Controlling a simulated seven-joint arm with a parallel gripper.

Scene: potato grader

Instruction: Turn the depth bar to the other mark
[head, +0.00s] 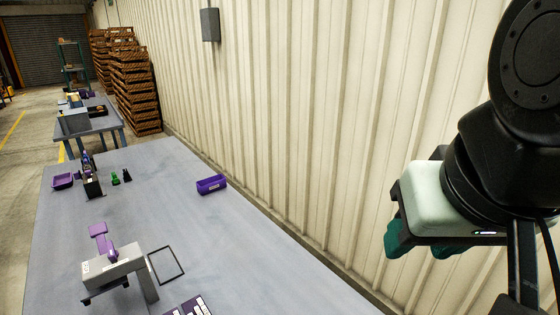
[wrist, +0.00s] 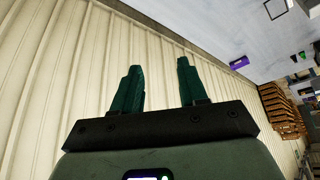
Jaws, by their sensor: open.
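A grey device (head: 117,266) stands on the near part of the table, with a post at its right end. A purple bar-like part (head: 98,230) with a rounded hub rises from it; this looks like the depth bar. Its marks are too small to make out. My gripper (head: 422,250) is at the right in the head view, high by the wall and far from the device. In the wrist view its two green fingers (wrist: 160,68) are apart with nothing between them. The device does not show clearly in the wrist view.
The ribbed wall (head: 300,120) runs along the right. The table's middle is clear.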

